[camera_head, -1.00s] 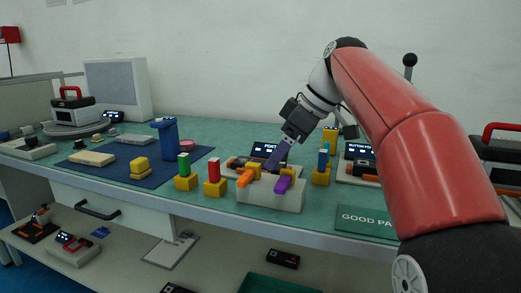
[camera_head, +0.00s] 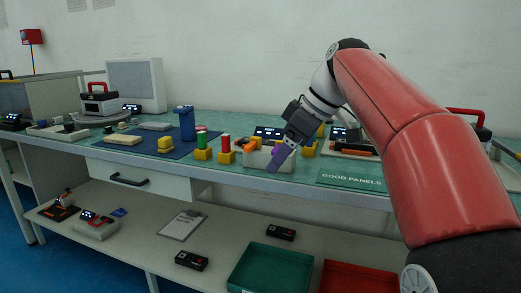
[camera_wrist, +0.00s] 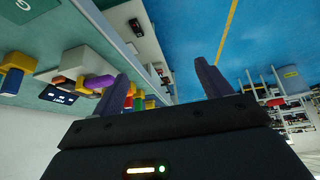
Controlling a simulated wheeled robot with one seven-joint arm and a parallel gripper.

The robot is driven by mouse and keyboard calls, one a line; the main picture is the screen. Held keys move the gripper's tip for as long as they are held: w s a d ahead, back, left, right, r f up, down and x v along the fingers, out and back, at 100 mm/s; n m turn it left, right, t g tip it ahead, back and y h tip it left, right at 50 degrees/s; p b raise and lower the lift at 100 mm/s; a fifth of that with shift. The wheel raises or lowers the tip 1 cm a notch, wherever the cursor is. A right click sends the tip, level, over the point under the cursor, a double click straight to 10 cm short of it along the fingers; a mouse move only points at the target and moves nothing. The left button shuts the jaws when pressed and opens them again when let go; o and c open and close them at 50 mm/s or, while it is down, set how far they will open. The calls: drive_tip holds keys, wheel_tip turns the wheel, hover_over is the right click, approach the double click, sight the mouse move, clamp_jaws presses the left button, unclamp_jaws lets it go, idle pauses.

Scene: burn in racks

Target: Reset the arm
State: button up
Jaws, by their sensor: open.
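My red arm reaches in from the right in the head view. My gripper (camera_head: 280,157) points down and left at the table's front edge, in front of a pale block (camera_head: 257,158) with an orange-handled tool. In the wrist view the two dark fingers of my gripper (camera_wrist: 161,70) stand wide apart with nothing between them. A purple-handled tool (camera_wrist: 98,82) shows there beside the left finger. In the head view my gripper hides most of that tool.
The green-topped bench (camera_head: 232,173) runs along the wall. It holds a blue bottle (camera_head: 187,124), yellow blocks with coloured cylinders and a good-panels mat (camera_head: 350,180). The lower shelf holds a green tray (camera_head: 270,268) and a red tray (camera_head: 358,280). Blue floor lies in front.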

drive_tip(key=s+d+f+m+t+h, duration=0.1)
drive_tip(key=s+d+f+m, duration=0.4)
drive_tip(key=s+f, duration=0.6)
drive_tip(key=s+d+f+m+t+h, duration=0.1)
drive_tip(key=s+d+f+m+h, duration=0.3)
drive_tip(key=s+f+m, duration=0.4)
drive_tip(key=s+d+f, duration=0.1)
drive_tip(key=s+f, duration=0.3)
drive_tip(key=shift+s+d+f+t+h, duration=0.15)
drive_tip(key=shift+s+f+t+h, duration=0.15)
drive_tip(key=shift+t, duration=0.1)
